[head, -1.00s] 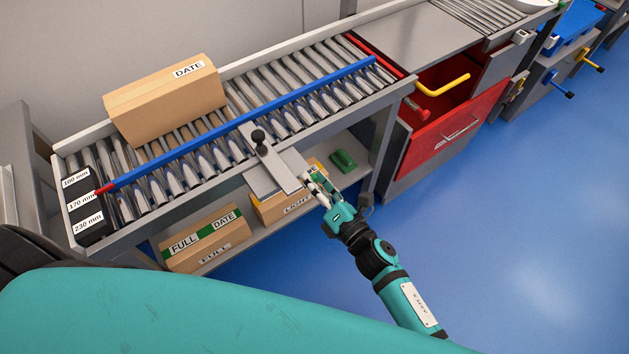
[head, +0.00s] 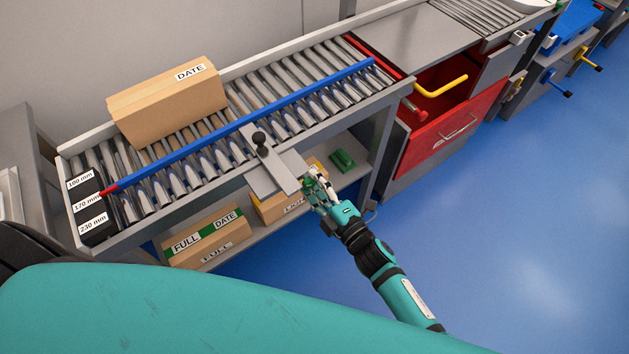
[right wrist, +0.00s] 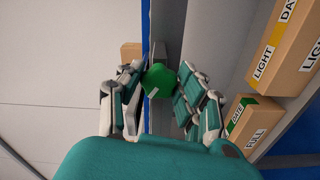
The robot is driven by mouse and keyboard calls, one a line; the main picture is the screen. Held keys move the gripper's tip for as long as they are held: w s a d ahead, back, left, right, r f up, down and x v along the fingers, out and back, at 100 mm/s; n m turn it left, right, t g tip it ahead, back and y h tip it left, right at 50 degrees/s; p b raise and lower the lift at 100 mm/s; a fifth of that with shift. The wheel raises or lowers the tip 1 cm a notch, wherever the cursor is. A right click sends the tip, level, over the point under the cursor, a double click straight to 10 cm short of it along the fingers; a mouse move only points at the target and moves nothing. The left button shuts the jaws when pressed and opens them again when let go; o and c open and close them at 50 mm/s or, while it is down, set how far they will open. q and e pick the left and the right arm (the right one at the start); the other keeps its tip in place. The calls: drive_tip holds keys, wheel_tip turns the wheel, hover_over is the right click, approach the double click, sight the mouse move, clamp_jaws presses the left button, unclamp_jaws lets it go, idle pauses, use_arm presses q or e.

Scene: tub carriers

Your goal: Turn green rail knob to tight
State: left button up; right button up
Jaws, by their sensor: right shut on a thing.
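The green rail knob (right wrist: 159,80) shows in the right wrist view as a round green knob with a pale mark on its face. In the head view the knob (head: 307,183) is a small green patch, mostly hidden by my fingers, at the front edge of the conveyor by the grey plate. My right gripper (head: 316,186) is shut on the knob, with fingers on both sides of it in the right wrist view (right wrist: 161,85). The blue guide rail (head: 240,124) with a red end lies across the rollers. My left gripper is not in view.
A DATE carton (head: 168,103) stands on the rollers behind the rail. A black knob (head: 259,140) stands on the grey plate. FULL (head: 207,238) and LIGHT cartons sit on the shelf below. A red drawer (head: 452,130) stands open at right. The blue floor in front is clear.

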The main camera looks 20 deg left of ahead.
drive_tip(key=m+p, duration=0.1)
drive_tip(key=m, duration=0.4)
drive_tip(key=shift+f+m, duration=0.15)
drive_tip(key=shift+m, duration=0.15)
drive_tip(key=m, duration=0.5)
drive_tip(key=shift+s+m+p, duration=0.15)
drive_tip(key=shift+m+p, duration=0.2)
drive_tip(key=shift+m, duration=0.05)
drive_tip(key=shift+f, duration=0.1)
drive_tip(key=o, duration=0.9)
drive_tip(key=v, duration=1.2)
